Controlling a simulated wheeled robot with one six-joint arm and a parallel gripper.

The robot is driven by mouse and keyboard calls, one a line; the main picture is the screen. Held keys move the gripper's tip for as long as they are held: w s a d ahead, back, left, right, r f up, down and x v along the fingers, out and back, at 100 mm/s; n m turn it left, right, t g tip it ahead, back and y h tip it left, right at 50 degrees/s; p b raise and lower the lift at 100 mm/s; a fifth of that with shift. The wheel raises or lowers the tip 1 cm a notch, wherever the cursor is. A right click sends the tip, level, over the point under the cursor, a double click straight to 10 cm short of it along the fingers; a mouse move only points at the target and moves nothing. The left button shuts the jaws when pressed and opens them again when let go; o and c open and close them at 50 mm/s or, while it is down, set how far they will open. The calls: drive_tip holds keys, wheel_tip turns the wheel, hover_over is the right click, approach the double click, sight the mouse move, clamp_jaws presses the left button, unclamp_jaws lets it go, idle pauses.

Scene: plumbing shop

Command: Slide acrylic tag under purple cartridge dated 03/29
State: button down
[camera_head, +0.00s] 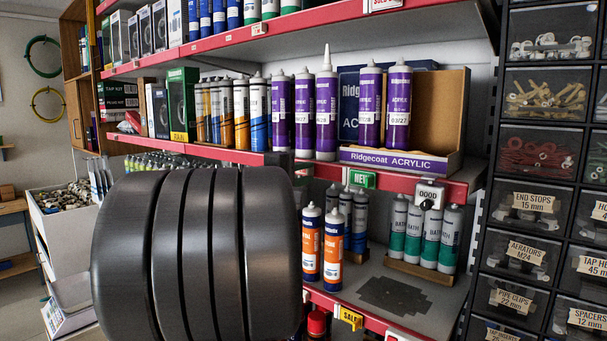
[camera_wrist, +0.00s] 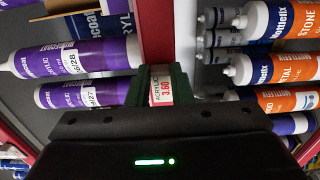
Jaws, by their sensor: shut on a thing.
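My gripper (camera_wrist: 161,76) is shut on a small white and red tag (camera_wrist: 161,93), reading ACRYLIC 3.60, between its green fingers. It is close to the red shelf edge (camera_wrist: 156,30); contact cannot be told. Two purple cartridges lie across the left of the wrist view, one marked about 06/28 (camera_wrist: 110,56), the other about 03/27 (camera_wrist: 112,92). In the head view, several purple cartridges stand on the middle shelf, including three to the left (camera_head: 303,110) and two in a display tray (camera_head: 390,157). I cannot read 03/29 on any. My arm hides the tag there.
A green NEW tag (camera_head: 362,180) and a white hanging tag (camera_head: 429,194) are on or near the red edge. Orange cartridges (camera_head: 333,240) and green-white cartridges (camera_head: 432,235) stand on the shelf below. Drawers (camera_head: 540,150) stand at right. My arm blocks the lower left.

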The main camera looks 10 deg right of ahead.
drive_tip(key=w+a+b, duration=0.1)
drive_tip(key=w+a, duration=0.6)
drive_tip(key=w, duration=0.2)
drive_tip(key=shift+w+a+b, duration=0.15)
drive_tip(key=shift+b, duration=0.15)
drive_tip(key=c, duration=1.3)
unclamp_jaws()
drive_tip(key=b+v, duration=0.3)
drive_tip(key=v, duration=1.1)
drive_tip(key=shift+w, duration=0.1)
